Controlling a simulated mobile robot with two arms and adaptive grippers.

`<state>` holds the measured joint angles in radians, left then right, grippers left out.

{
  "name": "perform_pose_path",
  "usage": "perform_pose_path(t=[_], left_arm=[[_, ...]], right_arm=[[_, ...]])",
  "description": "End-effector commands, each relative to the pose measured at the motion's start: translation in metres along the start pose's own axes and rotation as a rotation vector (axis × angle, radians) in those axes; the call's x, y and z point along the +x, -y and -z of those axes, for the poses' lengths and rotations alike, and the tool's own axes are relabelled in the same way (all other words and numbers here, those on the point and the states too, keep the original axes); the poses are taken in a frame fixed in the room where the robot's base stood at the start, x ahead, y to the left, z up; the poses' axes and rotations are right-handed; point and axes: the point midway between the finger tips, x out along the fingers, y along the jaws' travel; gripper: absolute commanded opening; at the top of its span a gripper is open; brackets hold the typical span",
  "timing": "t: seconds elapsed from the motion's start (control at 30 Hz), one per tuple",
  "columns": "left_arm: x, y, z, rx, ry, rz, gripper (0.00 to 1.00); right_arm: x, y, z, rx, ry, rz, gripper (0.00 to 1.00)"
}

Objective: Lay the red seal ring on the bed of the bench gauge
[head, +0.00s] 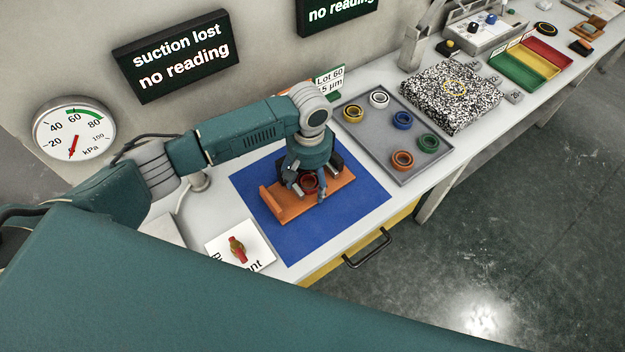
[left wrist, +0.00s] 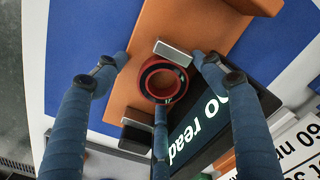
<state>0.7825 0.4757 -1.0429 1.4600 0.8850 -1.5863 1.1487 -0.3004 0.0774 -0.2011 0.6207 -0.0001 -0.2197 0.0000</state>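The red seal ring (head: 309,184) lies flat among the parts of an orange stand (head: 330,194) on the blue mat. In the left wrist view the ring (left wrist: 146,82) shows over the orange surface (left wrist: 150,30), by a small grey block (left wrist: 173,52). I cannot tell whether it touches that block. My left gripper (head: 308,192) is right above the stand, its fingers spread around the ring. In the wrist view two fingers stand clear of the ring; the third reaches its lower edge, contact unclear. A dark panel (left wrist: 240,122) lit "read" adjoins the stand. My right gripper is out of view.
A grey tray (head: 377,155) with several coloured rings stands right of the mat (head: 292,246). Beyond it are a speckled block (head: 432,98) and red, yellow and green bins (head: 530,64). A card with a red-handled valve (head: 237,250) is at the left. Wall signs read "no reading".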

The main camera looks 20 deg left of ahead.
Motion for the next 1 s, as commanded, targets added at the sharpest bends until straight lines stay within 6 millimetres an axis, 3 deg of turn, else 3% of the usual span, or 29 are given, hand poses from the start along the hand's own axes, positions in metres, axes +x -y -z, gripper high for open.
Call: perform_pose_path(t=[0.5, 0.7, 1.0], left_arm=[[-0.107, -0.003, 0.002, 0.002, -0.006, -0.010, 0.66], [-0.126, -0.003, 0.001, 0.002, -0.005, -0.010, 0.66], [-0.129, -0.003, 0.001, 0.002, -0.004, -0.009, 0.66]], right_arm=[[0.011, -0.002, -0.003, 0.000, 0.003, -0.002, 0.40], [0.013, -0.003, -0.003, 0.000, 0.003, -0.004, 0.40], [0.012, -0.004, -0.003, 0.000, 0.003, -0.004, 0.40]])
